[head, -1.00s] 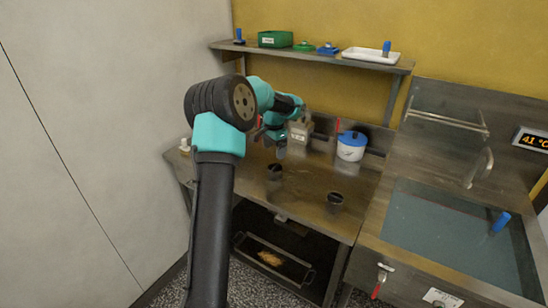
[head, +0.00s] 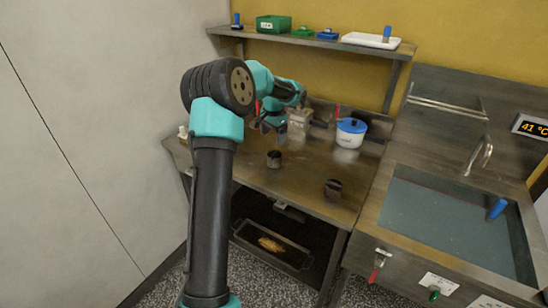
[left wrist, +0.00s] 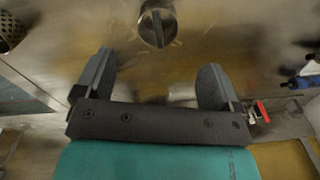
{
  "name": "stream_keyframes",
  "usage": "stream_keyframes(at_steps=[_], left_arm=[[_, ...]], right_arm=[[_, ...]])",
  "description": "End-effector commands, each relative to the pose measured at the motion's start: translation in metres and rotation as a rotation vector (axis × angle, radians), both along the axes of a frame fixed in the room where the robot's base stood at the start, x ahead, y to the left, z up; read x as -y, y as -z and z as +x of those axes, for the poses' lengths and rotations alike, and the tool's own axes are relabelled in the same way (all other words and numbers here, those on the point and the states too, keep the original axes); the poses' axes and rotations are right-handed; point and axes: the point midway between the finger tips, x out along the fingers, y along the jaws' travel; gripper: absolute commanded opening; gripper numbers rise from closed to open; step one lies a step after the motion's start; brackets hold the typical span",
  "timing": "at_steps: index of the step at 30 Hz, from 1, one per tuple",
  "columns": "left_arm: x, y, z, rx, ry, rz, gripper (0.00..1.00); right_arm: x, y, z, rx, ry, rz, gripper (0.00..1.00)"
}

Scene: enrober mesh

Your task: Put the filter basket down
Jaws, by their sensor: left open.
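Two small dark metal cups stand apart on the steel bench. One cup (head: 274,158) is near the middle; in the left wrist view a round metal cup (left wrist: 157,22) with a bar across its mouth lies beyond the fingertips. The other cup (head: 333,188) is nearer the bench's front right edge; a perforated round piece (left wrist: 10,32) shows cut off at the left wrist view's corner. I cannot tell for sure which is the filter basket. My left gripper (head: 281,130) is open and empty above the bench, behind the middle cup; its fingers (left wrist: 150,82) are wide apart.
A white pot with a blue lid (head: 350,134) and a grey container (head: 299,122) stand at the back of the bench (head: 300,180). A sink (head: 450,220) is on the right. A shelf above holds a green box (head: 273,24) and a white tray (head: 370,41).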

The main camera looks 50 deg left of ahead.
Motion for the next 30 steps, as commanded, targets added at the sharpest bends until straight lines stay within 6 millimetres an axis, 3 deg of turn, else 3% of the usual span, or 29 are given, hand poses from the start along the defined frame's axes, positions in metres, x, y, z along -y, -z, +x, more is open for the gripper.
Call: stream_keyframes(at_steps=[14, 30], left_arm=[[0.020, -0.009, -0.007, 0.020, -0.516, 0.191, 0.89], [0.051, -0.024, -0.007, 0.245, -1.106, 0.353, 0.89]], right_arm=[[0.000, 0.000, 0.000, 0.000, 0.000, 0.000, 0.00], [0.000, 0.000, 0.000, 0.000, 0.000, 0.000, 0.00]])
